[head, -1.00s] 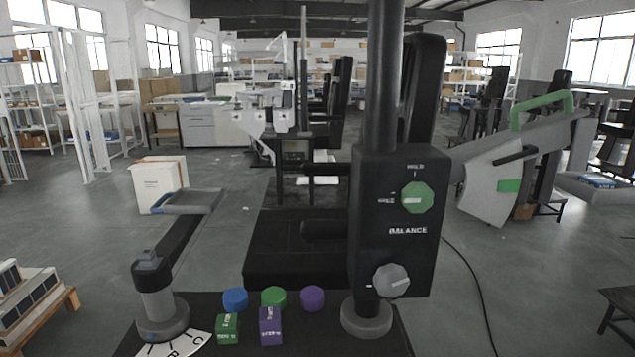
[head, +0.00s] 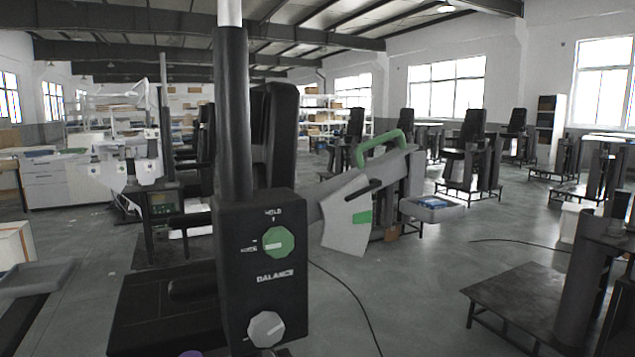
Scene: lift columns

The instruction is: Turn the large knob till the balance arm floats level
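A black control box (head: 246,290) on a dark column carries two knobs. The upper knob is green (head: 278,244), with "HOLD" printed above it. The lower knob is light grey (head: 266,329), below the word "BALANCE", and looks slightly larger. The grey balance arm (head: 396,172) with a green handle (head: 384,148) reaches out to the right behind the box and slopes upward to the right. A pale plate (head: 345,220) with a green patch (head: 362,217) is beside it. Neither gripper is in view.
A grey tray (head: 36,279) is at the left edge. A purple piece (head: 191,353) barely shows at the bottom. A blue-filled tray (head: 432,209) stands beyond the arm. A dark low platform (head: 525,300) is at right. Open grey floor lies between, crossed by a cable.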

